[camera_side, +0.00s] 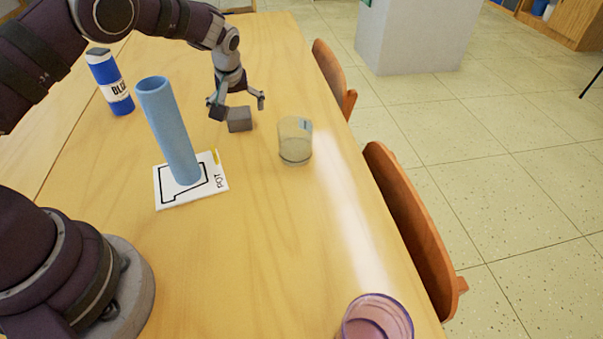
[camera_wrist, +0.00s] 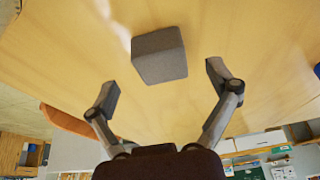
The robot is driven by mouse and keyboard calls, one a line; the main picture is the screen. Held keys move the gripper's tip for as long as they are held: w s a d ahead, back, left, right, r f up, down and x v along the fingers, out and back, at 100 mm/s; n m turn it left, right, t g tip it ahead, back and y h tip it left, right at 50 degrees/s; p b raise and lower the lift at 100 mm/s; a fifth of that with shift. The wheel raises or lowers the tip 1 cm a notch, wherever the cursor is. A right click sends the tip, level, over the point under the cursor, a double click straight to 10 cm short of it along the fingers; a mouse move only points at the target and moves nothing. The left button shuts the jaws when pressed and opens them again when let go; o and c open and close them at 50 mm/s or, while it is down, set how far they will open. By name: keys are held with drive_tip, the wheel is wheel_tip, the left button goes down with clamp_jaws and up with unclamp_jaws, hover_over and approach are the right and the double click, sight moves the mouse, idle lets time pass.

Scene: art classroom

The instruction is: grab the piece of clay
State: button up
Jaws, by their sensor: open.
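The piece of clay is a grey block (camera_side: 240,119) on the wooden table, near the far part of the table in the side view. It also shows in the wrist view as a dark grey cube (camera_wrist: 159,55). My gripper (camera_side: 235,101) is just above and beside the clay in the side view, with its fingers spread. In the wrist view my gripper (camera_wrist: 165,85) is open, and the clay lies beyond the fingertips, between their lines. No contact with the clay is clear.
A clear cup (camera_side: 295,141) stands right of the clay. A tall blue cylinder (camera_side: 168,130) stands on a white card (camera_side: 207,196) marked POT. A blue bottle (camera_side: 110,82) stands behind left. A purple cup (camera_side: 376,318) is at the near edge. Chairs (camera_side: 410,215) line the right side.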

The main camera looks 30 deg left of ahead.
sight(238, 114)
drive_tip(key=x, duration=0.3)
drive_tip(key=c, duration=1.3)
